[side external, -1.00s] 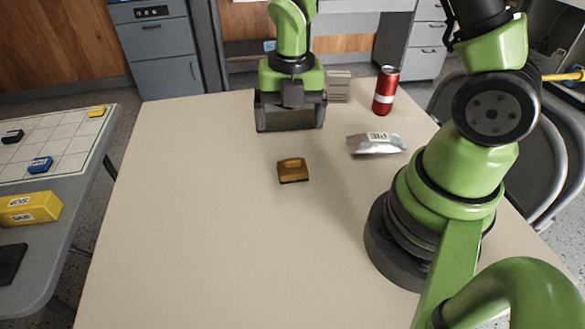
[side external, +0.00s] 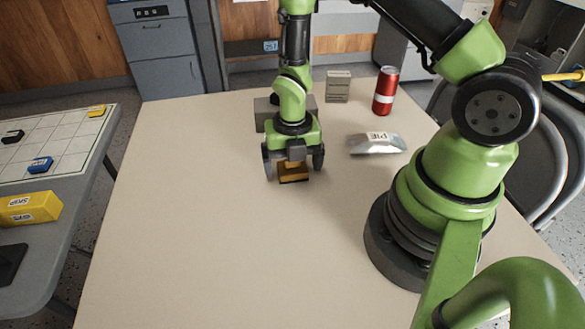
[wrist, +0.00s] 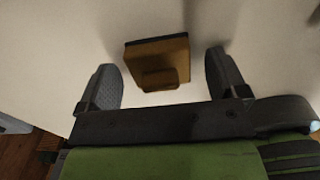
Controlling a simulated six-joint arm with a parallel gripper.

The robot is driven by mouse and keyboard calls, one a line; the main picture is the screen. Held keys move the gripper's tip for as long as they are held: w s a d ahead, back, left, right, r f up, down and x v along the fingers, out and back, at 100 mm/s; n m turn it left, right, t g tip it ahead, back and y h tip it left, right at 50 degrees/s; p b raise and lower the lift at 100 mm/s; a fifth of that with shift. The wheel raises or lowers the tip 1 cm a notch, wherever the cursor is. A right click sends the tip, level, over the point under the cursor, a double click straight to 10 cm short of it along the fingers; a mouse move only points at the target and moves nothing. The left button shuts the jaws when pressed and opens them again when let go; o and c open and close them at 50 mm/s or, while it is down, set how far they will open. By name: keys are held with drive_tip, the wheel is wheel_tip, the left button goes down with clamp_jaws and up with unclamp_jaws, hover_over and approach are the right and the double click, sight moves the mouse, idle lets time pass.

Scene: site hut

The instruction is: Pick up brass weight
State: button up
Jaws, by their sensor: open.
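The brass weight (side external: 293,177) is a small golden-brown block with a raised part on top, lying on the beige table. My gripper (side external: 294,176) is open right at the weight, with a finger on its left and a finger on its right. In the side view my gripper partly hides the weight. In the wrist view the weight (wrist: 158,62) shows ahead of and between the two open fingers of my gripper (wrist: 166,80), with a gap on each side. I see no contact.
A grey block (side external: 264,112) stands behind my gripper, partly hidden. The table (side external: 200,240) is clear at front left. A side table with a grid board (side external: 60,142) stands left.

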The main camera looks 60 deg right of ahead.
drive_tip(key=shift+f, duration=0.1)
drive_tip(key=shift+c, duration=0.4)
drive_tip(key=c, duration=1.1)
drive_tip(key=shift+c, duration=0.4)
